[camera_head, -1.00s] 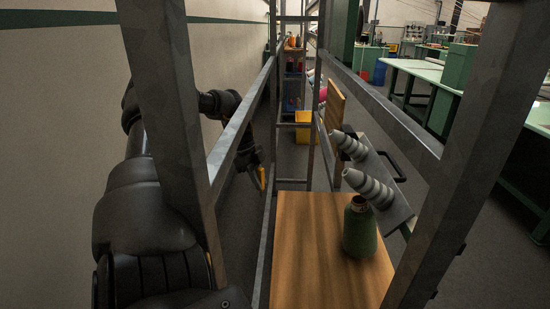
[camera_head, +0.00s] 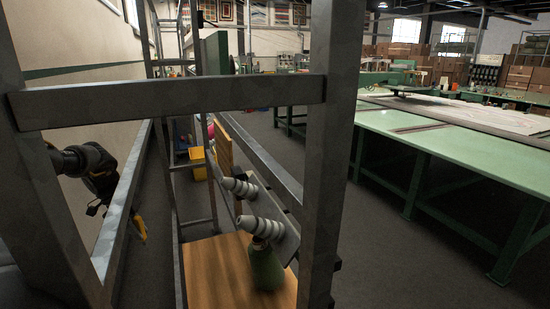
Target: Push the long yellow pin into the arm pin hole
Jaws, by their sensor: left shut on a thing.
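My left gripper (camera_head: 131,211) hangs beyond the grey metal frame at the left, near the wall, at the end of my black arm. It is shut on a small yellow piece, which looks like the long yellow pin (camera_head: 139,228), pointing downward. A frame rail partly hides the gripper. A tilted grey arm plate (camera_head: 287,243) with two stepped grey cones (camera_head: 262,226) is right of it, inside the frame, well apart from the pin. I cannot make out the pin hole. My right gripper is out of view.
Metal frame posts and rails (camera_head: 180,100) stand close in front. A wooden board (camera_head: 215,275) carries a green bottle-like cone (camera_head: 265,268). A yellow bin (camera_head: 198,164) stands farther back. Long green tables (camera_head: 450,140) are at the right, with clear floor between.

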